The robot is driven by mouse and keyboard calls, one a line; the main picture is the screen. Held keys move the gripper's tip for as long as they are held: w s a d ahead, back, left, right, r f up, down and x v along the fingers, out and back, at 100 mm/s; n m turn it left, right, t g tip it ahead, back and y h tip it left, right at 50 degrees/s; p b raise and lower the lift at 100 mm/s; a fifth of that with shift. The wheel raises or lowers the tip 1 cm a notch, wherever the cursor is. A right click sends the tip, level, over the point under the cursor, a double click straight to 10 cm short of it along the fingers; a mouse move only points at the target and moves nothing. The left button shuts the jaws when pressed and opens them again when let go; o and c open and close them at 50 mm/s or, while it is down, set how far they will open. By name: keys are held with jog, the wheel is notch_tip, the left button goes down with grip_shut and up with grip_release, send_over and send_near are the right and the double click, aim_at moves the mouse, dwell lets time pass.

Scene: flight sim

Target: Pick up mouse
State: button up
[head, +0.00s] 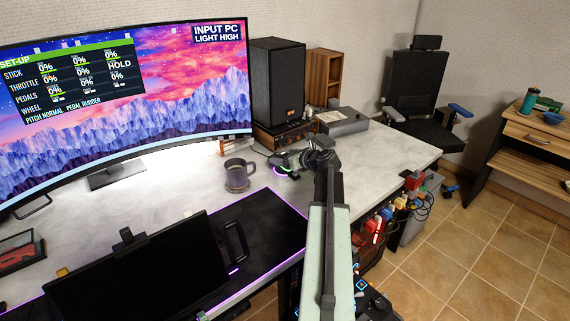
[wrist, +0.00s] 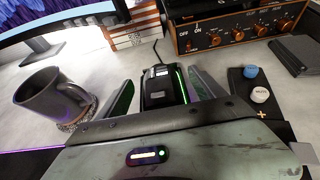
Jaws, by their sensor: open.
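The mouse (wrist: 163,88) is black with a green glowing edge and lies on the grey desktop, its cable running away behind it. In the wrist view it sits between the two spread fingers of my gripper (wrist: 161,92). The fingers stand on either side with a gap visible near the left one; whether either touches the mouse I cannot tell. My gripper is open. In the head view my gripper (head: 318,160) is over the right part of the desk, and the mouse is hard to make out among dark shapes there.
A dark mug (wrist: 50,98) on a coaster stands close left of my gripper. A small black panel with blue and white knobs (wrist: 258,92) lies close right. An amplifier (wrist: 240,30) and stacked books (wrist: 130,22) stand behind. A black speaker (head: 276,82) rises at the back.

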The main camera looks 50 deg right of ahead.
aim_at(285, 154)
jog(key=shift+s, duration=0.1)
jog(key=c, duration=1.7)
jog(key=shift+r+p, duration=1.85)
jog(key=shift+r, duration=0.05)
jog(key=s+d, duration=0.2)
jog(key=s, duration=0.2)
jog(key=s+d+r+p, duration=0.1)
jog(key=s+d, duration=0.2)
jog(key=s, duration=0.2)
jog(key=s+d, duration=0.2)
jog(key=s, duration=0.3)
jog(key=shift+d+r, duration=0.15)
jog(key=shift+d, duration=0.15)
